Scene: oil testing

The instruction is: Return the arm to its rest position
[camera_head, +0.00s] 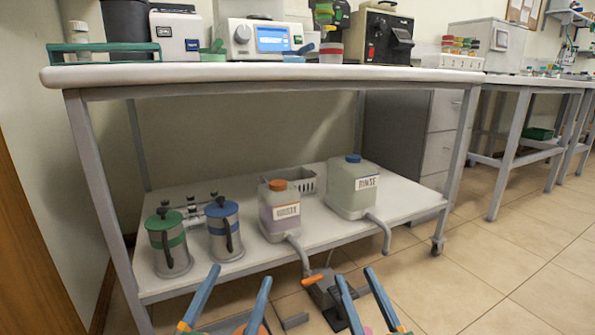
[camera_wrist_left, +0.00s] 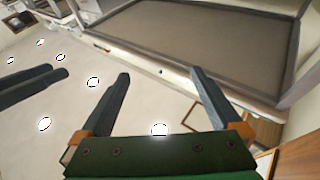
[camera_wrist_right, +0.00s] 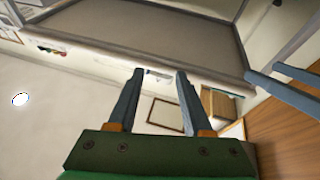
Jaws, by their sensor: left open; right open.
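My left gripper (camera_head: 232,295) is at the bottom of the head view, its two blue-grey fingers apart with nothing between them. My right gripper (camera_head: 358,292) is just to its right, also open and empty. Both are low in front of the bench (camera_head: 260,76) and touch nothing that I can see. In the left wrist view the left gripper (camera_wrist_left: 158,85) has its fingers wide apart. In the right wrist view the right gripper (camera_wrist_right: 157,78) has its fingers apart, with the other gripper's fingers at the right edge.
On the lower shelf (camera_head: 330,235) stand a green-lidded can (camera_head: 168,245), a blue-lidded can (camera_head: 222,225), a waste jug (camera_head: 280,215) and a rinse jug (camera_head: 350,188). A foot pedal device (camera_head: 335,305) is on the floor near my right gripper. The floor at right (camera_head: 480,270) is clear.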

